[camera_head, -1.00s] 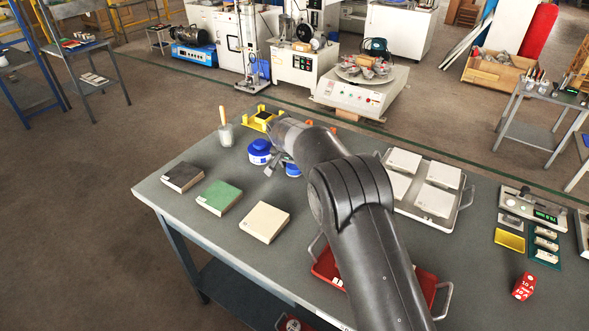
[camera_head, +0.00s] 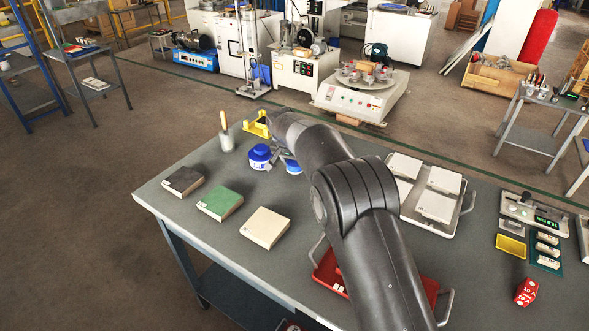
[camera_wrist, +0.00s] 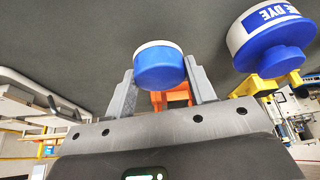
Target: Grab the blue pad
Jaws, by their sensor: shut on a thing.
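The blue pad (camera_wrist: 160,68), a small round blue piece with a white rim, sits between the two fingers of my gripper (camera_wrist: 160,82) in the wrist view. The fingers are shut on its sides. In the head view the blue pad (camera_head: 293,166) shows only partly beside my gripper (camera_head: 283,156), right of the dye jar; my wrist hides the rest. I cannot tell its exact height above the table.
A blue-lidded dye jar (camera_head: 260,157) stands close to the left of the pad and also shows in the wrist view (camera_wrist: 268,38). A yellow stand (camera_head: 257,126) is behind. Dark, green and cream (camera_head: 265,227) tiles lie in front. A white-tile tray (camera_head: 436,228) is at right.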

